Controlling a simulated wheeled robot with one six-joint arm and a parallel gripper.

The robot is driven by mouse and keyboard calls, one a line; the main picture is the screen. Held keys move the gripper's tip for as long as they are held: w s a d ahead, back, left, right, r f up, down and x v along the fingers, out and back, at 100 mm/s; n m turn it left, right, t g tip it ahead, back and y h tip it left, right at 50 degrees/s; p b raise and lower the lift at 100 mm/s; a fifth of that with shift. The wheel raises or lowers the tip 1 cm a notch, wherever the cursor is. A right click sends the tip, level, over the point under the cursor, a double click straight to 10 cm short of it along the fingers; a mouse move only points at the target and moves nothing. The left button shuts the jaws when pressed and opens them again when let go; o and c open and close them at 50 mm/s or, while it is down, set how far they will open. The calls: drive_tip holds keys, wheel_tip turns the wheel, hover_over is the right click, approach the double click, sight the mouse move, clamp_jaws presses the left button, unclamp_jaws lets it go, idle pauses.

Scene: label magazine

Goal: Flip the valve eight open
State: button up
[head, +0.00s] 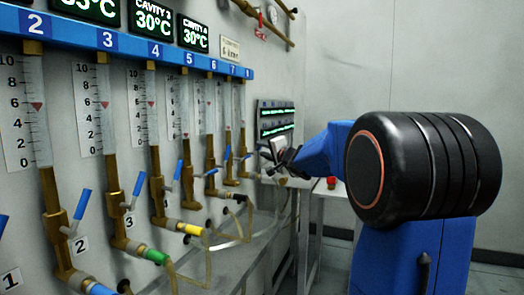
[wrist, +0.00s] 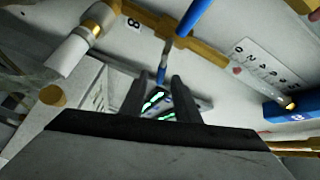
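Valve eight (wrist: 168,38) shows in the wrist view as a brass fitting on a brass pipe, beside the label 8 (wrist: 133,23). A thin metal lever with a blue tip (wrist: 161,75) appears to run from it towards my gripper (wrist: 159,84). My gripper is open; the blue tip shows between its two dark fingers, and I cannot tell whether they touch it. A larger blue handle (wrist: 196,16) crosses the top; which valve it belongs to is unclear. In the head view my gripper (head: 270,158) is at the far end of the valve row, where valve eight's lever cannot be made out.
Several numbered flow tubes with blue levers line the wall under a blue rail (head: 130,45). Hoses hang below them. A dark display panel (head: 276,120) stands behind my gripper. The floor side to the right is occupied by my arm.

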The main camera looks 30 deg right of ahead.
drive_tip(key=shift+w, duration=0.7)
drive_tip(key=shift+c, duration=0.6)
clamp_jaws()
